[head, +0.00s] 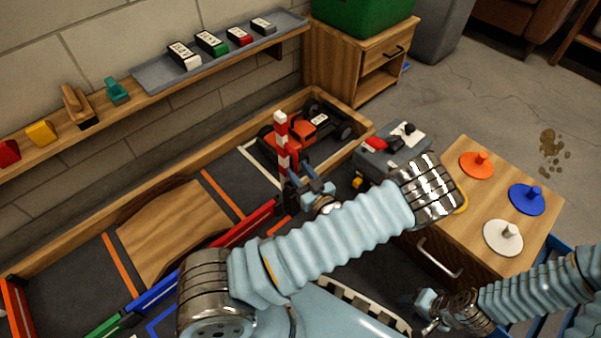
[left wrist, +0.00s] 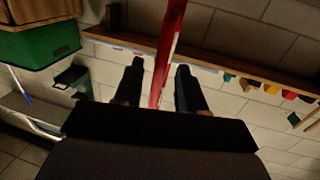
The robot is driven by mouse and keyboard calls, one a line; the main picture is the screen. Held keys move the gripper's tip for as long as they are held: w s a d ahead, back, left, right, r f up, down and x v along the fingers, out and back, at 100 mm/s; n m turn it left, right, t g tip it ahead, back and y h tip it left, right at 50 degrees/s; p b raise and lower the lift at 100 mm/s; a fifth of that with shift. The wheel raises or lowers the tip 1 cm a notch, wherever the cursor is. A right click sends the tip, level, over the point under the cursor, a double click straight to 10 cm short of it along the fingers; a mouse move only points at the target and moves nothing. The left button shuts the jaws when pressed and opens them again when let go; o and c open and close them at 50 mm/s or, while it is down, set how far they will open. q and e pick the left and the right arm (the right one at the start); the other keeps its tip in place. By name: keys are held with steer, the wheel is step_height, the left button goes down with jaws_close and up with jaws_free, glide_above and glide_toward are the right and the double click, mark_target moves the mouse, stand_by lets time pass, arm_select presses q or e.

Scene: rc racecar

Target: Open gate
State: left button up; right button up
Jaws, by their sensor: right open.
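A red-and-white striped gate bar (head: 282,140) stands close to upright at the track, in front of the red racecar. My left gripper (head: 303,190) is at its lower part. In the left wrist view the bar (left wrist: 168,50) runs between the two fingers of my left gripper (left wrist: 160,75), with gaps on both sides, so the jaws look open around it. The bar's base is hidden by the gripper and arm in the head view. My right gripper (head: 424,302) is open and empty at the lower right, beside the wooden cabinet.
A red-and-black racecar (head: 305,132) sits in the walled track behind the bar. A wooden ramp (head: 168,228) lies to the left. A cabinet with orange, blue and white discs (head: 503,237) stands right. A grey toolbox (head: 385,160) is near the left forearm.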

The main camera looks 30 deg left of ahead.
arm_select(q)
steer(key=shift+d, duration=0.1)
steer(key=p+v, duration=0.1)
steer(key=v, duration=1.2)
steer(key=shift+s+d, duration=0.2)
step_height(320, 180, down, 14)
steer(key=d+m+g+h, duration=0.2)
steer(key=m+g+h, duration=0.3)
steer(key=h, duration=0.8)
steer(key=s+d+r+m+g+h, duration=0.2)
steer(key=s+d+m+h, duration=0.1)
steer(key=s+m+h, duration=0.3)
step_height(320, 180, up, 14)
steer(key=s+h+p, duration=0.1)
steer(key=s+p, duration=0.1)
steer(key=p, duration=1.2)
steer(key=shift+d+r, duration=0.2)
steer(key=shift+d, duration=0.15)
